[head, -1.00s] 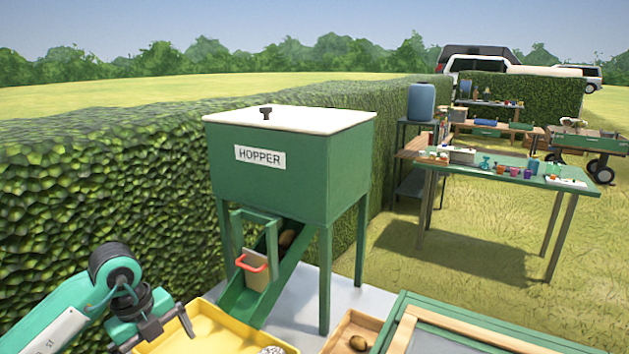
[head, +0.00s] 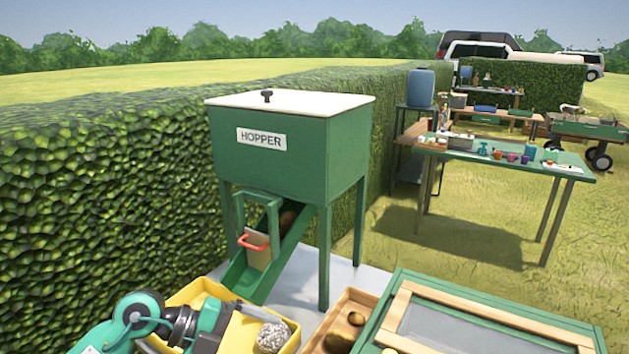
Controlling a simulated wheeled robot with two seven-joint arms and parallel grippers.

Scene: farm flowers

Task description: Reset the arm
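My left gripper (head: 208,326) is at the bottom left, over the left part of a yellow tray (head: 197,290). It is seen partly from behind, and its fingertips are not clear enough to tell whether it is open. My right gripper is out of view. A green hopper (head: 270,160) with a white lid stands behind the tray. Its chute (head: 250,280) slopes down toward the tray, with a red-handled gate (head: 255,243) across it and a brown lump (head: 287,218) above the gate.
A whitish rough ball (head: 271,338) is in the yellow tray. A wooden box (head: 322,340) with brown lumps and a green wood-framed panel (head: 470,318) stand to the right. A hedge (head: 100,200) runs along the left. A table (head: 510,160) with small pots stands farther back.

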